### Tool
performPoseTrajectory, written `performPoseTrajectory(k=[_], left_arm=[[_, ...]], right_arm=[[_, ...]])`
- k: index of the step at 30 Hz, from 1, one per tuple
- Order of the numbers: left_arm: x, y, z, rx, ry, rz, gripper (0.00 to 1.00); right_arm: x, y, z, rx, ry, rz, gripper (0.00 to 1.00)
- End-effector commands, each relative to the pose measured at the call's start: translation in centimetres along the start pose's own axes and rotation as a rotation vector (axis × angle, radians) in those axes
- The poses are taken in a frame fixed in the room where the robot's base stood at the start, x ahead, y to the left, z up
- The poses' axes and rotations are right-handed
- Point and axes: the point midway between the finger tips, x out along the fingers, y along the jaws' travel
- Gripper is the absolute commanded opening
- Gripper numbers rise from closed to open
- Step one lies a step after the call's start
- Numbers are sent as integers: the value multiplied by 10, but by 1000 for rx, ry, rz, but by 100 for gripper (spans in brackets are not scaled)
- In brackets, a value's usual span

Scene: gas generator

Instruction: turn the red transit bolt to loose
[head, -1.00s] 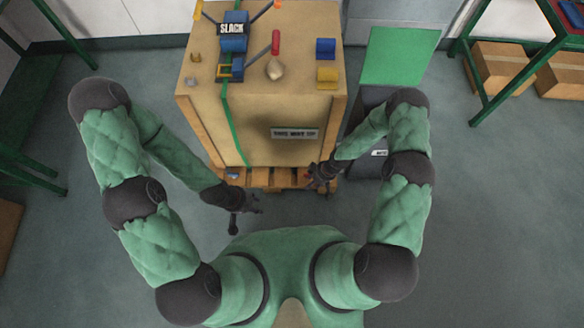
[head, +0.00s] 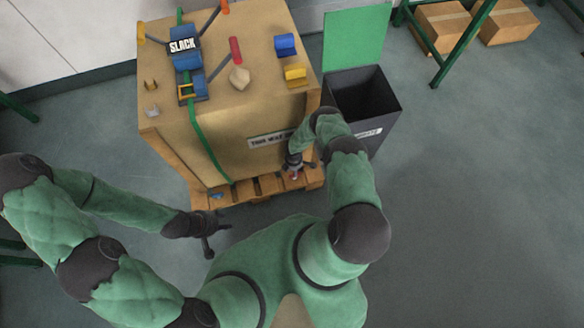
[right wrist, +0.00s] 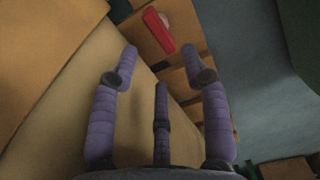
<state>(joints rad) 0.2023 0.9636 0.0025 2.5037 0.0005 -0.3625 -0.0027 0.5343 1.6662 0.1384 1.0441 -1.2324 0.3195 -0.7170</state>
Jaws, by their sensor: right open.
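The red transit bolt (right wrist: 159,30) shows as a red bar with a pale round part, near the wooden pallet slats at the top of the right wrist view. In the head view a small red spot (head: 296,176) shows at the pallet's front right, below my right gripper (head: 295,165). My right gripper (right wrist: 162,75) is open, its fingers spread and empty, with the bolt beyond the fingertips and apart from them. My left gripper (head: 217,238) hangs open and empty over the floor, in front of the pallet's left corner.
A large crate (head: 245,120) stands on the pallet (head: 245,190), with a green strap, a blue ratchet marked SLACK (head: 186,46) and a red-handled tool (head: 235,50) on top. An open dark bin (head: 375,105) with a green lid (head: 355,38) stands at right.

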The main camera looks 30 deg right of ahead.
Motion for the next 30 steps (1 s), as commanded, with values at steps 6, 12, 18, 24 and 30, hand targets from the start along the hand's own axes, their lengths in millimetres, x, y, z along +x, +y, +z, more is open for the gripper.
performPoseTrajectory(k=[6, 12, 18, 24, 30], left_arm=[[25, -9, -1, 0, 0, 0, 40], [37, -13, -2, 0, 0, 0, 40], [41, -14, -2, 0, 0, 0, 40], [40, -14, -2, 0, 1, 0, 40], [40, -14, -2, 0, 1, 0, 40]], right_arm=[[42, 0, 0, 0, 0, 0, 46], [61, 1, 0, 1, 0, 1, 46], [68, 0, 0, 1, 1, 1, 46], [68, 0, 0, 1, 1, 1, 46], [68, 0, 0, 1, 1, 1, 10]])
